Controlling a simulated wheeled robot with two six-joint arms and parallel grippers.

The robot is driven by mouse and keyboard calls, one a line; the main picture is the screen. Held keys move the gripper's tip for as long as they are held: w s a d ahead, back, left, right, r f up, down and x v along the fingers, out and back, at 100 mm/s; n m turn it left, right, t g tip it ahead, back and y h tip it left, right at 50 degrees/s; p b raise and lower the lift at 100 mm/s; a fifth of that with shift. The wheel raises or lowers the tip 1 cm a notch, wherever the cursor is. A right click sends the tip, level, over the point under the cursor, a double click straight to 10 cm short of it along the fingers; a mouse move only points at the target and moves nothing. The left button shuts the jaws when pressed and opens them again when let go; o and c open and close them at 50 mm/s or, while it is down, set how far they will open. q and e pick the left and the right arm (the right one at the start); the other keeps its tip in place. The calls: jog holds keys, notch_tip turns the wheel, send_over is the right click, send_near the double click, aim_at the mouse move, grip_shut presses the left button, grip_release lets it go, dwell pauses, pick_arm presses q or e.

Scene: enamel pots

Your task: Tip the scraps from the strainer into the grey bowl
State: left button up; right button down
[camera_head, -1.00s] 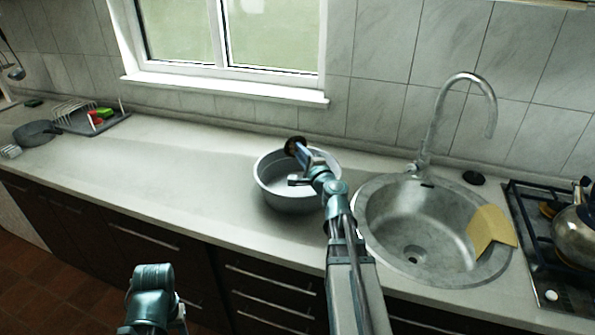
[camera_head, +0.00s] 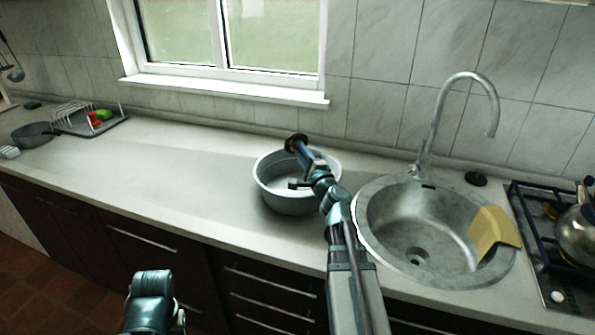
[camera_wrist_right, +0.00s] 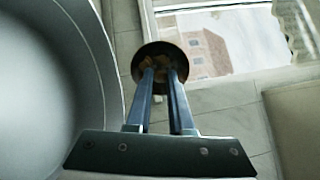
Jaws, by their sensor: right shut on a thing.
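The strainer (camera_head: 296,143) is a small dark round cup held above the far rim of the grey bowl (camera_head: 290,204). In the right wrist view the strainer (camera_wrist_right: 158,50) shows its round mouth with orange-brown scraps (camera_wrist_right: 160,66) inside it. My right gripper (camera_head: 304,153) reaches over the bowl and is shut on the strainer; its two long fingers (camera_wrist_right: 163,84) end at the cup. The bowl's curved wall (camera_wrist_right: 92,95) fills the left of the wrist view, with the strainer to its right. The bowl's visible inside looks empty. Of my left arm only a link shows; its gripper is out of view.
The sink (camera_head: 385,232) with its tap (camera_head: 428,135) lies right of the bowl, with a yellow cloth (camera_head: 492,231) on its edge. A hob (camera_head: 545,240) with a kettle (camera_head: 577,232) is farther right. The counter left of the bowl is clear up to a dish rack (camera_head: 82,120).

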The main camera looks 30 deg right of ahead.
aim_at(303, 140)
jog(key=shift+s+r+t+b, duration=0.2)
jog(key=shift+r+t+b, duration=0.15)
jog(key=shift+t+b, duration=0.6)
jog(key=shift+s+r+t+b, duration=0.2)
jog(key=shift+r+t+b, duration=0.45)
jog(key=shift+r, duration=0.6)
jog(key=shift+t, duration=0.3)
jog(key=shift+s+r+t+h+b, duration=0.15)
jog(key=shift+r+t+h+b, duration=0.2)
jog(key=shift+t+b, duration=0.45)
jog(key=shift+s+a+r+t+p, duration=0.1)
jog(key=shift+r+t+p, duration=0.5)
jog(key=shift+r, duration=1.3)
dwell(1.0)
